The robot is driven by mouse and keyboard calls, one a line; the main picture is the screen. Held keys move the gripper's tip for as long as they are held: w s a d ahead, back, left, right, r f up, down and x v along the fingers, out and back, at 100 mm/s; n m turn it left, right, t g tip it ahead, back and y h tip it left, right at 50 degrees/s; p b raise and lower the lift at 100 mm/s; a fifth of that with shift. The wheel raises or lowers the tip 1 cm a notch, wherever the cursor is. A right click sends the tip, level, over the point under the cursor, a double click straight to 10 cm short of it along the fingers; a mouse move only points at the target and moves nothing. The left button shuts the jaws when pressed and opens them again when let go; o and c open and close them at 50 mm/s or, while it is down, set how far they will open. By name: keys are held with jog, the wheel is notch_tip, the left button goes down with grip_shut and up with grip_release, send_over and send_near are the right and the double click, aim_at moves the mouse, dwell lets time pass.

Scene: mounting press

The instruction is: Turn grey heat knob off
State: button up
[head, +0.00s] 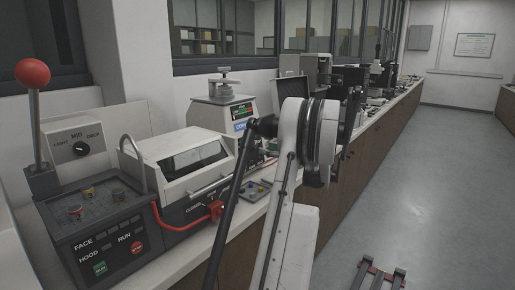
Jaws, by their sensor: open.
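I cannot make out a grey heat knob in the head view. A white bench unit (216,112) with a small green and red display and a handled clamp on top stands mid-bench. Its lower right front is hidden behind my arm. My arm rises through the middle foreground. I cannot see my gripper's fingers in this view.
A dark machine (150,240) with a red-ball lever (33,73), FACE, HOOD and RUN labels and green and red buttons fills the left. A white-hooded unit (160,146) has a red handle fitting (216,209). More equipment lines the bench. The grey floor (420,190) at right is mostly open.

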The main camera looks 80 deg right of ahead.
aim_at(256, 145)
jog(key=shift+x, duration=3)
jog(key=c, duration=1.1)
